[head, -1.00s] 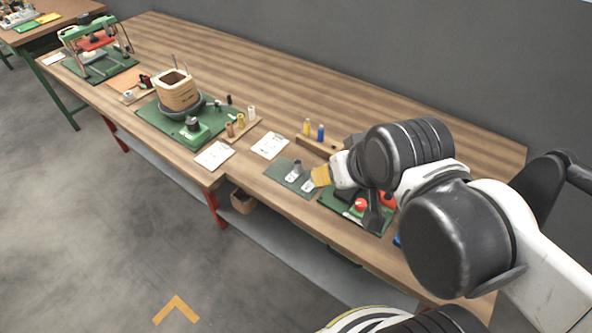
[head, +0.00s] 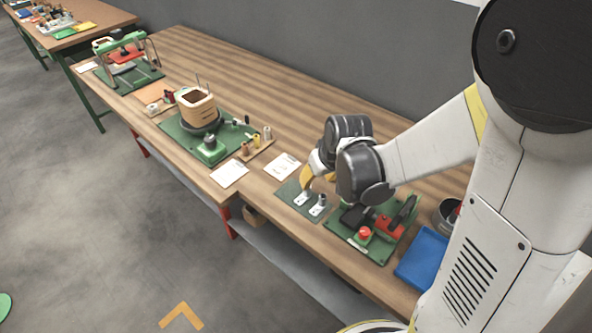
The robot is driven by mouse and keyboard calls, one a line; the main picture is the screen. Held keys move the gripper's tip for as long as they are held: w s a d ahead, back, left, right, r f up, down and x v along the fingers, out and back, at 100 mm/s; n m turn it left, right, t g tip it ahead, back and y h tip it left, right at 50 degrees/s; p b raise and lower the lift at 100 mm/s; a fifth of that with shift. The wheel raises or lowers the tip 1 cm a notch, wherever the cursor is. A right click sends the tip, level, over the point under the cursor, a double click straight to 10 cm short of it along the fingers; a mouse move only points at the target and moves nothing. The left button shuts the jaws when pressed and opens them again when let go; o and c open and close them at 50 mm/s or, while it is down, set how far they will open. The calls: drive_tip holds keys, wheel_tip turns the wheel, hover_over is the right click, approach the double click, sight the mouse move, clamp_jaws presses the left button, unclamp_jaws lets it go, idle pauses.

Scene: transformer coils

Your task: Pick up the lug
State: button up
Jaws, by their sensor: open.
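Two small silver lugs lie on a dark green mat (head: 291,187) near the table's front edge in the head view. The left lug (head: 301,199) is just below my gripper in the picture, and the right lug (head: 319,206) lies beside it. My gripper (head: 305,184) has yellow fingers that point down over the mat, close to the left lug. It is open, and I see nothing held in it. I cannot tell whether the fingers touch the left lug. My wrist hides the area behind the mat.
A green press-like fixture with red parts (head: 388,226) stands right of the mat, near a blue tray (head: 424,262). To the left are a white card (head: 283,166), spools (head: 256,145) and a coil on a green base (head: 197,110). The back of the wooden table (head: 270,85) is clear.

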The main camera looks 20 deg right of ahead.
sight(309, 189)
drive_tip(key=b+x, duration=0.1)
drive_tip(key=x, duration=0.2)
drive_tip(key=b+x, duration=0.2)
drive_tip(key=x, duration=0.2)
drive_tip(key=b+x, duration=0.2)
drive_tip(key=x, duration=0.1)
drive_tip(key=shift+w+a+f, duration=0.25)
drive_tip(key=shift+a+f, duration=0.05)
drive_tip(key=shift+a, duration=0.05)
drive_tip(key=shift+r, duration=0.15)
clamp_jaws()
